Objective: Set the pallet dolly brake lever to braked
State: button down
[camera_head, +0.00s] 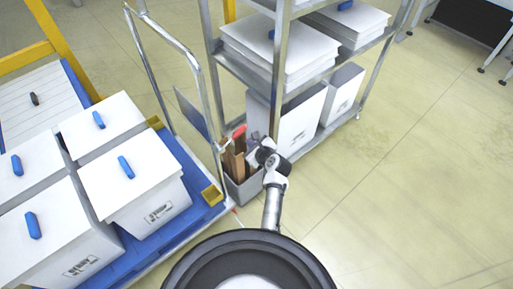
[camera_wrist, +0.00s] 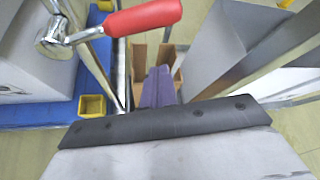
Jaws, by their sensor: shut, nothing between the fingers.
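The brake lever has a red grip (camera_wrist: 143,17) and a metal pivot (camera_wrist: 52,37) on the dolly's handle post, at the upper left in the wrist view. In the head view the red grip (camera_head: 239,131) shows small beside the dolly's metal handle frame. The blue dolly deck (camera_head: 178,153) carries white lidded boxes. My gripper (camera_wrist: 158,85) is shut and empty, just below and right of the red grip in the wrist view, apart from it in the picture. In the head view my gripper (camera_head: 252,150) is close to the lever; its fingertips are small there.
A metal shelf rack (camera_head: 277,75) with white boxes stands right behind my gripper. A grey bin (camera_head: 243,187) with brown cardboard pieces is below it. A yellow corner piece (camera_head: 211,195) sits on the dolly's edge.

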jog(key=shift+w+a+r+p, duration=0.2)
jog(key=shift+a+r+p, duration=0.35)
jog(key=shift+r, duration=0.25)
jog(key=shift+w+a+r+p, duration=0.2)
jog(key=shift+a+r+p, duration=0.3)
jog(key=shift+r, duration=0.25)
jog(key=shift+r, duration=0.1)
